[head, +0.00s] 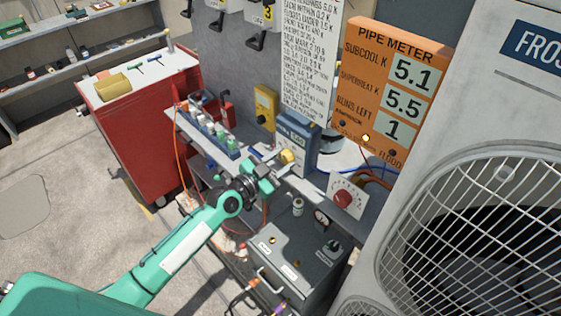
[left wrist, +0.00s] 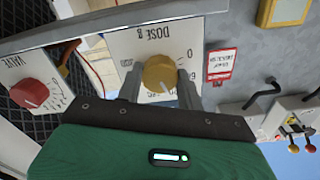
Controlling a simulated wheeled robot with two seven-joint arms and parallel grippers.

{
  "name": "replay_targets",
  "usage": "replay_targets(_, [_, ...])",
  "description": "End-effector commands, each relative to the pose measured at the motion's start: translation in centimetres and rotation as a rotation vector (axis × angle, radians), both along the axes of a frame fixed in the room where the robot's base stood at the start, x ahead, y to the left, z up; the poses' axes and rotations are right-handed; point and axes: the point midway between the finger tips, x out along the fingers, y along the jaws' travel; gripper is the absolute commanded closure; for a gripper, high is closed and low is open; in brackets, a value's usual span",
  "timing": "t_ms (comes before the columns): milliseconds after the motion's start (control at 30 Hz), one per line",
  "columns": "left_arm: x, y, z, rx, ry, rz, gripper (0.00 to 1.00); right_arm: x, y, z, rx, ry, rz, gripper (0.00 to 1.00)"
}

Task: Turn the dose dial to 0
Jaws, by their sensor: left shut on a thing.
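The dose dial is a yellow knob (left wrist: 160,72) on a white plate marked "DOSE g", seen upside down in the left wrist view. Its 0 mark is at the right of the knob in that view. A pale mark on the knob points toward the picture's bottom, away from the 0. My left gripper (left wrist: 160,84) is shut on the knob, one finger on each side. In the head view the yellow knob (head: 287,156) sits on the front of a blue-grey box (head: 298,130) with a small display, too small to read surely. My right gripper is not in view.
A red valve knob (head: 343,198) on a white plate is to the right. The orange pipe meter (head: 392,85) reads 5.1, 5.5 and 1. A rack of small bottles (head: 215,135) stands left on the shelf. A grey case (head: 290,258) is below; the condenser (head: 470,190) is at right.

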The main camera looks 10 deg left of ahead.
Motion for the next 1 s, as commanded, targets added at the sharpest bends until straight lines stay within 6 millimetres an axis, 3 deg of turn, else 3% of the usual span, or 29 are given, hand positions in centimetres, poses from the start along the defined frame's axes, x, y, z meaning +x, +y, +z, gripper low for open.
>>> replay_targets(1000, [-0.04, -0.06, 0.07, -0.8, 0.529, 0.001, 0.86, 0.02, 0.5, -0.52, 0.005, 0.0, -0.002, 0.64])
